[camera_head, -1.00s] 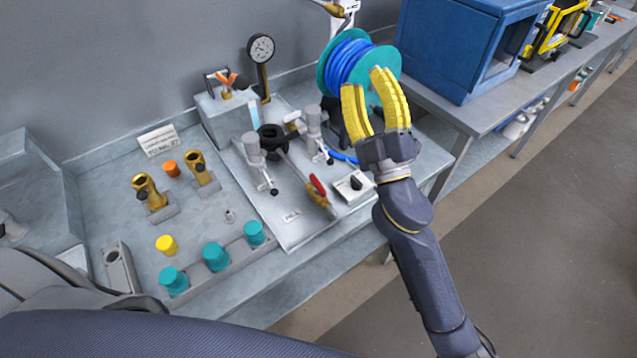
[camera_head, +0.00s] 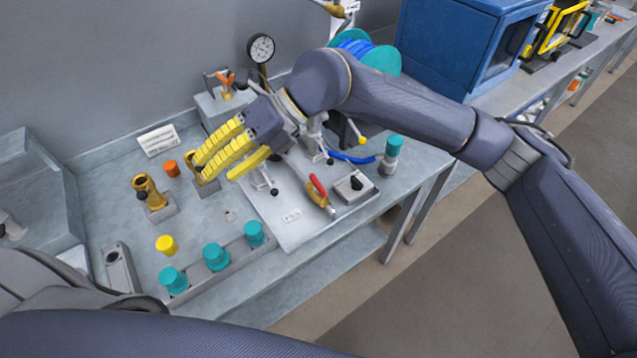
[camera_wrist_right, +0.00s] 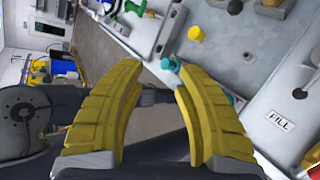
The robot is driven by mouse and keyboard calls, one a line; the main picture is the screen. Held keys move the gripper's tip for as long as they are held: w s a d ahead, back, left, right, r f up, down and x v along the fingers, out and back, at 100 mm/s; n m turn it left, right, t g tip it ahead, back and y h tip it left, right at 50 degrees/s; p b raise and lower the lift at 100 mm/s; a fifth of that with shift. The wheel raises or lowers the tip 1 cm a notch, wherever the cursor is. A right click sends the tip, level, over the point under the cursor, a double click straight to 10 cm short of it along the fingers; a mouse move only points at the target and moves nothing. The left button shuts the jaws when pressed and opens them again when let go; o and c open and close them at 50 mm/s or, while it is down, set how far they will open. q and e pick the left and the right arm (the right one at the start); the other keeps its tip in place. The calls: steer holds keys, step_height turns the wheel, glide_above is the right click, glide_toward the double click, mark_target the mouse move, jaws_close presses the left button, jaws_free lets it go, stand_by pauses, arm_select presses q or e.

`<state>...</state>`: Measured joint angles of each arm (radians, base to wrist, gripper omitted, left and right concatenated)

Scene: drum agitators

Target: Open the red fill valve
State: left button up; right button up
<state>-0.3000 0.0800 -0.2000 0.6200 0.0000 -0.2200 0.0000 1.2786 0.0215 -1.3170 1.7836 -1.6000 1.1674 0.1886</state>
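The red fill valve (camera_head: 318,190) has a red lever on a brass body near the front edge of the light plate on the bench. In the right wrist view only a red piece (camera_wrist_right: 314,160) shows at the lower right edge, near a label reading FILL (camera_wrist_right: 281,120). My right gripper (camera_head: 216,168) is left of the valve and apart from it, with its yellow fingers over the bench near a brass fitting. In the wrist view its fingers (camera_wrist_right: 157,80) are spread, with nothing held between them. My left gripper is not in view.
A grey box with a black knob (camera_head: 355,186) sits just right of the valve. Teal-capped pieces (camera_head: 216,257) stand in a front rail. A yellow cap (camera_head: 166,245) and brass fittings (camera_head: 150,190) are at left. A pressure gauge (camera_head: 261,48) stands behind. My right arm covers part of the plate.

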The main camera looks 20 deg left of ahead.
steer(key=w+d+f+m+t+h, duration=0.1)
steer(key=w+d+f+t+h, duration=0.4)
steer(key=w, duration=0.3)
step_height(320, 180, up, 3)
steer(key=m+t+h, duration=0.2)
steer(key=m+h, duration=0.1)
steer(key=h, duration=0.1)
glide_above(319, 184)
step_height(319, 184, down, 17)
steer(key=shift+w+f, duration=0.1)
jaws_close()
